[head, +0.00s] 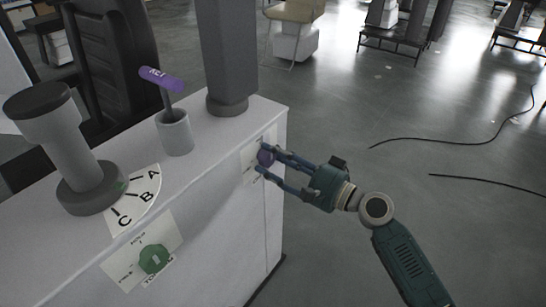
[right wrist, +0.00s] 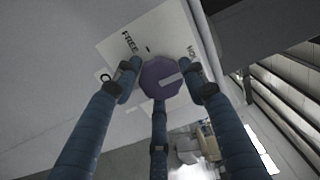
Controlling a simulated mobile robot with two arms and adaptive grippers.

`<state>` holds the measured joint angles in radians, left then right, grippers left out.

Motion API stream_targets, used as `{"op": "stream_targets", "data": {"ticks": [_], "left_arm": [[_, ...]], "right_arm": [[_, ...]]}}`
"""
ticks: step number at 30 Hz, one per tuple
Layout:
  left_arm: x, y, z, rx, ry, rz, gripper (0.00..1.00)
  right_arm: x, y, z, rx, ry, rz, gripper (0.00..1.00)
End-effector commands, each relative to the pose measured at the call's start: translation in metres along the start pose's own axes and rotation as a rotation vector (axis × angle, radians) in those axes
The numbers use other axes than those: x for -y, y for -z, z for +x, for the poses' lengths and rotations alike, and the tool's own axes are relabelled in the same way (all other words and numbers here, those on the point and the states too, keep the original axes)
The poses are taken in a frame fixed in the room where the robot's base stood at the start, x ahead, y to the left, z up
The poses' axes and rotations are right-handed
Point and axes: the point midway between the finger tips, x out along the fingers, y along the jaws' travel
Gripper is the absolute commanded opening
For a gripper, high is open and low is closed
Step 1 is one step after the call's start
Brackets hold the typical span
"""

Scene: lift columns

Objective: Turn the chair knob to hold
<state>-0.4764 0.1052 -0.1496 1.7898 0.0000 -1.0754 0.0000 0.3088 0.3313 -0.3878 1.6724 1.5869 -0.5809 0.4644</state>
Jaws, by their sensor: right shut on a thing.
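The purple knob (head: 265,156) sits on a white label plate on the end part of the light-grey console's side. It also shows in the right wrist view (right wrist: 158,76), with a pale bar on its face pointing to the right side of the picture. The plate (right wrist: 115,48) reads FREE at upper left, and a second, partly hidden word lies at upper right. My right gripper (head: 262,160) has its fingers around the knob, shut on it. In the right wrist view, fingers lie left, right and below the knob. My left gripper is not in view.
The console top (head: 205,148) carries a grey lever (head: 60,140) beside an A-B-C scale, a purple-handled stick (head: 162,79) in a grey cup, and a dark column (head: 228,50). A green knob (head: 154,258) is on the console's side. Open floor with black cables (head: 455,143) lies right.

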Motion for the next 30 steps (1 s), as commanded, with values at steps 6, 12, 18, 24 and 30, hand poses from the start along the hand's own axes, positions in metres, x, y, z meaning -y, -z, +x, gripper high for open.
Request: {"op": "stream_targets", "data": {"ticks": [6,12,18,24,30], "left_arm": [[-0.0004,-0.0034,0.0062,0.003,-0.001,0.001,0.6],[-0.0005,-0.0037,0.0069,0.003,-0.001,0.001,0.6],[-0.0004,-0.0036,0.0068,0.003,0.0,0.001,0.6],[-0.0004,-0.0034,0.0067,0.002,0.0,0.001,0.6],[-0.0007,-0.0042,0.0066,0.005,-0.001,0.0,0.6]], "right_arm": [[-0.003,-0.0054,0.001,0.011,-0.005,0.037,0.16],[-0.0034,-0.0057,0.0011,0.012,-0.005,0.04,0.15],[-0.0035,-0.006,0.0011,0.013,-0.006,0.039,0.45],[-0.002,-0.0037,0.0007,0.008,-0.003,0.036,0.6],[-0.0012,-0.0018,-0.0016,0.004,-0.002,0.034,0.6]]}}
